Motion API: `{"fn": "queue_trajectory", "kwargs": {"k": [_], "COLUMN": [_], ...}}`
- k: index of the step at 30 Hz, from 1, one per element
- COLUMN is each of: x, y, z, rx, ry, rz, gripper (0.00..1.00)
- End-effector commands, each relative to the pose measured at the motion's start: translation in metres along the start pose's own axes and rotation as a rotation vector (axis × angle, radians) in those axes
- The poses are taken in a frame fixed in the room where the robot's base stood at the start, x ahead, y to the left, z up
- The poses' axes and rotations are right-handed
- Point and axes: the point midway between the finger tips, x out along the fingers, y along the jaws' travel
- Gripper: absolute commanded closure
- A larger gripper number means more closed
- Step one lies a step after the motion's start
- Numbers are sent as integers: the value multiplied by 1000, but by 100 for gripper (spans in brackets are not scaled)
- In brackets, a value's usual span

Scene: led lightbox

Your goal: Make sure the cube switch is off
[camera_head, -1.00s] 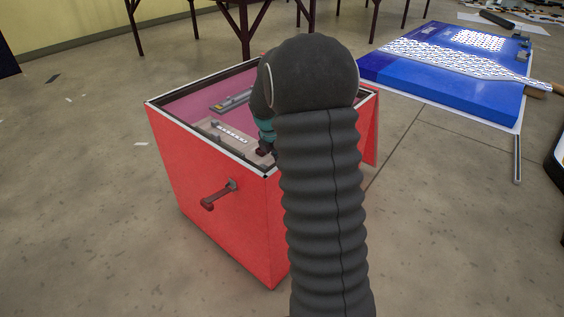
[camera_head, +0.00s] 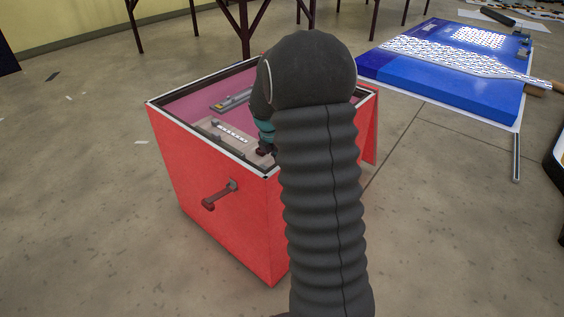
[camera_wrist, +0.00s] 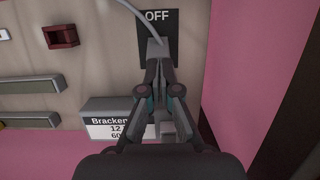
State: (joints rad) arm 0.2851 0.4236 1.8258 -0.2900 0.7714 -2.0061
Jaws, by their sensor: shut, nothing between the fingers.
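In the wrist view a dark plate marked OFF (camera_wrist: 157,18) is on the beige panel (camera_wrist: 100,62). My gripper (camera_wrist: 159,62) is shut, with its fingertips at the plate's lower edge. A small grey block (camera_wrist: 157,46) shows right at the fingertips, seemingly touching them; it may be the cube switch, but its setting cannot be told. A dark red hollow block (camera_wrist: 61,36) sits on the panel to the left. In the head view my arm hides most of the gripper, and the panel lies inside the open-topped red box (camera_head: 215,195).
A grey block with a printed label (camera_wrist: 112,122) and long grey bars (camera_wrist: 30,86) are left of my gripper. A pink wall (camera_wrist: 235,75) rises close on the right. A thin grey cable (camera_wrist: 140,14) crosses the plate. A handle (camera_head: 220,195) projects from the box's front.

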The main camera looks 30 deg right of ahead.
Motion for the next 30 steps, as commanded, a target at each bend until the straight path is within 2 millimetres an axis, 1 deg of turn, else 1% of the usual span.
{"fn": "queue_trajectory", "kwargs": {"k": [1, 3, 12, 19, 22, 30], "x": [-10, -17, -43, -59, -64, -64], "y": [1, 1, 2, 2, 2, 2], "z": [2, 4, 11, 15, 16, 16], "rx": [-1, -1, -1, -1, -1, -1], "ry": [-2, -2, -4, -5, -5, -5], "rz": [2, 3, 5, 7, 7, 6], "gripper": [100, 100, 100, 100, 100, 100]}}
